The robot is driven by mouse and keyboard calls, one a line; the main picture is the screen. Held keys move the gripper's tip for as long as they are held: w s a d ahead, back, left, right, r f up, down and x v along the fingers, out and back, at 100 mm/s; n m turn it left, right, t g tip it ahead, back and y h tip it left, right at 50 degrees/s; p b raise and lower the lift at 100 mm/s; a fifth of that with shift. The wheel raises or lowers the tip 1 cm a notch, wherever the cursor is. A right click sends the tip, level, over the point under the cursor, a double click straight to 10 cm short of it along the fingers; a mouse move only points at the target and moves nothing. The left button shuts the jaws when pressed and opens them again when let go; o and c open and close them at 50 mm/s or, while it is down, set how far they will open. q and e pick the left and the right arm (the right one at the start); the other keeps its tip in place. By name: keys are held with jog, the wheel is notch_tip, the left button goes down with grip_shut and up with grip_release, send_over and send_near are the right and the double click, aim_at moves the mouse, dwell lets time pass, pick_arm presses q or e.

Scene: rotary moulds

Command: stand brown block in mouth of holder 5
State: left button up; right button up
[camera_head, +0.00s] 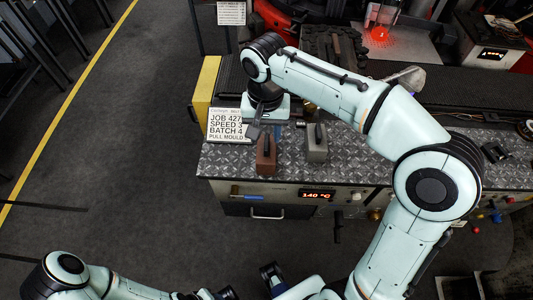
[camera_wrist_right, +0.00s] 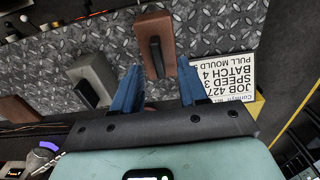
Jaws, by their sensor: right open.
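The brown block (camera_head: 265,158) stands on the patterned metal bench top, with a dark handle on it. In the right wrist view the brown block (camera_wrist_right: 148,28) is just beyond my fingertips, its dark handle roughly in line with the gap. My right gripper (camera_head: 256,131) is open and empty beside the block; its two blue fingers show in the wrist view (camera_wrist_right: 158,78). I cannot make out any number marking holder 5. My left arm (camera_head: 115,287) lies along the bottom edge, and the state of its gripper is unclear.
A grey block (camera_head: 316,148) with a handle stands right of the brown one, also in the wrist view (camera_wrist_right: 92,80). A sign (camera_head: 229,126) reading JOB 427, SPEED 3, BATCH 4, PULL MOULD stands to the left. A dark conveyor (camera_head: 462,110) runs behind the bench.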

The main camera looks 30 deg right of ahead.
aim_at(266, 142)
notch_tip(266, 142, down, 4)
jog(key=shift+s+r, duration=0.1)
jog(key=shift+r, duration=0.15)
grip_shut()
jog(key=shift+r, duration=0.1)
dwell(1.2)
